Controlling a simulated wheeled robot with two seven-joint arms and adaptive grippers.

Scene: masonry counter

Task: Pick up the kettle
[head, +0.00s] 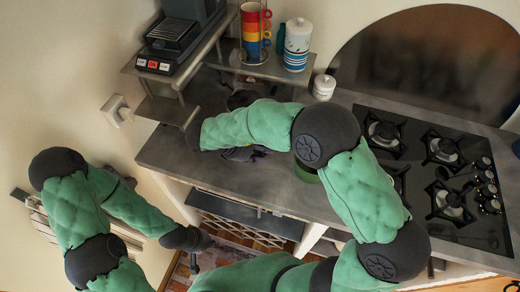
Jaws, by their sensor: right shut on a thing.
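A green rounded vessel, which I take to be the kettle (305,173), stands on or just above the grey counter. Most of it is hidden behind my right arm, so its handle and spout do not show. My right gripper (246,153) is a dark shape low under the green forearm, left of the vessel. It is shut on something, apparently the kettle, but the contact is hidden. My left gripper (197,263) hangs low in front of the counter, away from the vessel; its fingers are too small and dark to read.
A hob (425,170) fills the counter's right part. A white jar (324,87), striped canister (297,45) and stacked coloured mugs (254,35) stand behind. A dark object (240,98) sits under the shelf. A coffee machine (178,35) is upper left. The front left counter (170,155) is clear.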

